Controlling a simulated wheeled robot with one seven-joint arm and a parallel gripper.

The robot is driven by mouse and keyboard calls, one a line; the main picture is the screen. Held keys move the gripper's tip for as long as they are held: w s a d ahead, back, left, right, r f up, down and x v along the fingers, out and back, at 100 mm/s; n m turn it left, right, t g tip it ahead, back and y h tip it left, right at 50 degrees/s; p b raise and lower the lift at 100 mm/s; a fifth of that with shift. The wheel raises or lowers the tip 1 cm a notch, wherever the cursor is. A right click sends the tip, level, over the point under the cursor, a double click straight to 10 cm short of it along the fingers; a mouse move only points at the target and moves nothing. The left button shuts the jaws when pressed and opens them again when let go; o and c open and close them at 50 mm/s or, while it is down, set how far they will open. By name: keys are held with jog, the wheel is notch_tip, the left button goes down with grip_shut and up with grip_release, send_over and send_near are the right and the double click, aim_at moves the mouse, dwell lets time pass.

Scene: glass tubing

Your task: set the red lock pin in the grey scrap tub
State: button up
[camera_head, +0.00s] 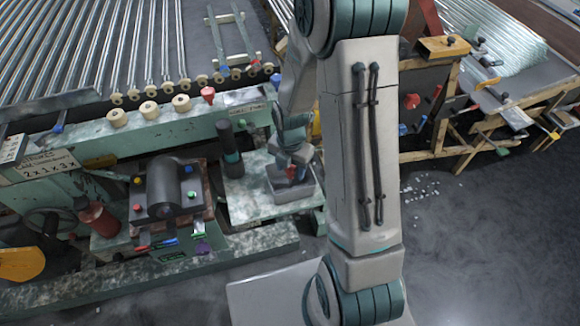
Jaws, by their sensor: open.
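The grey scrap tub (287,194) sits on the pale ledge of the green machine, left of my arm. A small red thing, which looks like the red lock pin (292,173), shows at the tub. It is partly hidden, and I cannot tell whether it rests on the tub's floor. My gripper (294,162) is right above the tub, pointing down, with its fingers close to the red thing. It is open. The fingers are small and partly hidden here, so any touch with the pin cannot be made out.
A dark green cylinder (229,147) stands left of the tub. A black block with coloured knobs (170,188) is farther left. Glass tubes (100,45) lie on rollers behind. A wooden workbench (440,130) is at right. Debris litters the floor at right.

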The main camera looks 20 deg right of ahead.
notch_tip(320, 180, up, 12)
jog(key=s+r+m+t, duration=0.1)
jog(key=s+r+m, duration=0.5)
jog(key=m, duration=0.7)
jog(key=s+r+m+t, duration=0.2)
jog(key=s+r+m, duration=0.4)
jog(key=m, duration=0.8)
jog(key=shift+s+p, duration=0.45)
jog(key=shift+s, duration=0.55)
jog(key=shift+c, duration=1.4)
jog(key=shift+a, duration=0.15)
